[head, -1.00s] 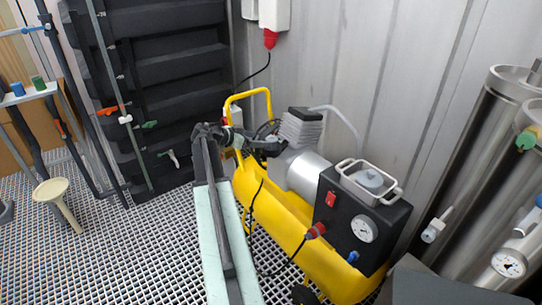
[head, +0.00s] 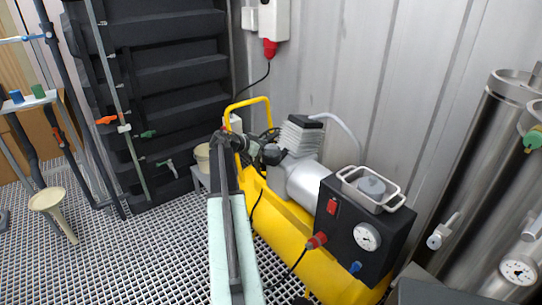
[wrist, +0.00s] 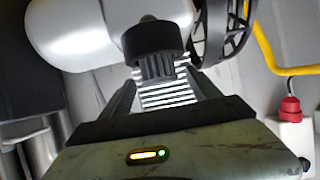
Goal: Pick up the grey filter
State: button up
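My gripper (wrist: 162,95) is in front of the yellow compressor, by the finned block. In the wrist view its two dark fingers stand apart. A dark grey ribbed cylinder (wrist: 155,50) shows just beyond the fingertips, in line with the gap between them; it looks like the grey filter, and contact cannot be told. In the head view my gripper (head: 268,152) looks dark against the compressor and its fingers are hard to make out. A grey round piece (head: 371,186) sits in a metal-rimmed tray on the black box; whether it is a filter is unclear.
The yellow compressor tank (head: 295,250) and its yellow handle (head: 252,101) are close to my arm. A black gauge box (head: 350,220) stands at the right, with steel vessels (head: 500,130) beyond. Black shelving (head: 155,80) is behind. Open grating floor (head: 120,255) lies left.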

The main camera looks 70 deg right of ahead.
jog(key=c, duration=1.3)
jog(key=shift+r, duration=0.15)
jog(key=shift+r+p, duration=0.25)
jog(key=shift+p, duration=0.15)
notch_tip(320, 180, up, 4)
jog(key=p, duration=0.3)
jog(key=shift+f+p, duration=0.15)
jog(key=shift+p, duration=0.2)
jog(key=s+a, duration=0.2)
jog(key=a, duration=0.2)
jog(key=s+a, duration=0.3)
jog(key=a, duration=0.2)
jog(key=s+a, duration=0.2)
jog(key=a, duration=0.3)
jog(key=shift+s+r+p, duration=0.3)
jog(key=shift+s, duration=0.1)
